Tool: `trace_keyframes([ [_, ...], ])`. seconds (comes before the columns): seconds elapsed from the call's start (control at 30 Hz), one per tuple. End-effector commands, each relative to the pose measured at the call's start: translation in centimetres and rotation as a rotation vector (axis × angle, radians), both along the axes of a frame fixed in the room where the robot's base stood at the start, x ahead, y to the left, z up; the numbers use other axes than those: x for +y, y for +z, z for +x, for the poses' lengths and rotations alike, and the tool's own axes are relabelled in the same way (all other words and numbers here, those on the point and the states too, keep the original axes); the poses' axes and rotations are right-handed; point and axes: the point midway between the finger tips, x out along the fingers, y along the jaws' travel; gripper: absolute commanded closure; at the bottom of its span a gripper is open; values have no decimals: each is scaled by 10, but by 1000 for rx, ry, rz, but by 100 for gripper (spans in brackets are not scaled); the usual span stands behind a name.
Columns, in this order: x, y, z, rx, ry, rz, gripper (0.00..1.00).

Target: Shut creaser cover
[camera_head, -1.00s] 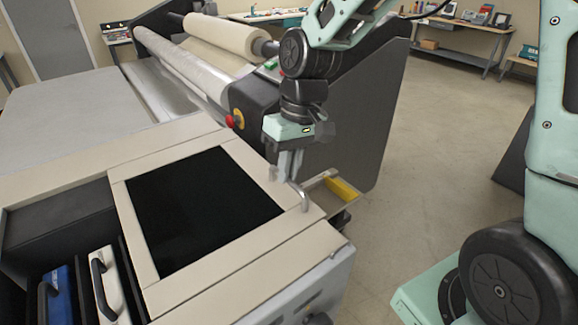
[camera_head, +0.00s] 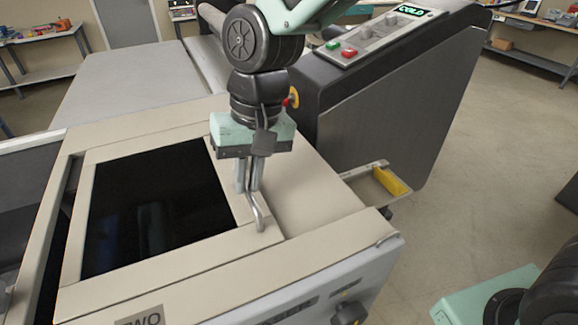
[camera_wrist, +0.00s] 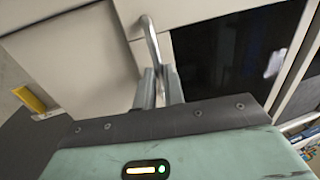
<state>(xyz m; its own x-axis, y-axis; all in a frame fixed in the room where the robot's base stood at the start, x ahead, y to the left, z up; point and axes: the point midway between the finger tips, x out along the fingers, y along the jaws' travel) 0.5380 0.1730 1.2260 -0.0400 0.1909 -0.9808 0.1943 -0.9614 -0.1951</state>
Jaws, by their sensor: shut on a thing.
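The creaser cover (camera_head: 82,245) is a beige frame around a dark window (camera_head: 155,205), lying flat on top of the beige creaser body (camera_head: 305,200). A bent metal handle (camera_head: 260,217) stands at the cover's right side; it also shows in the wrist view (camera_wrist: 151,38). My gripper (camera_head: 250,188) points down from above and is shut on this handle; its fingers meet around it in the wrist view (camera_wrist: 159,85). A bare beige panel shows to the right of the handle. The cover's far-left edge lies beside a narrow dark gap (camera_head: 47,262).
A dark laminator (camera_head: 390,95) with a control panel and red and green buttons stands behind right. A small tray with a yellow block (camera_head: 391,181) sticks out at the creaser's right. Floor (camera_head: 480,200) is open at right.

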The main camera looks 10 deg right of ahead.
Motion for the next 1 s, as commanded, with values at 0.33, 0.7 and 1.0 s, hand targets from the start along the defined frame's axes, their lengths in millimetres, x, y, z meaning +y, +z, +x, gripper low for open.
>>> trace_keyframes([
  [0.33,38,1,-6,-4,0,4,100],
  [0.7,42,2,-7,-6,0,8,100],
  [1.0,40,1,-7,-3,-1,4,67],
])
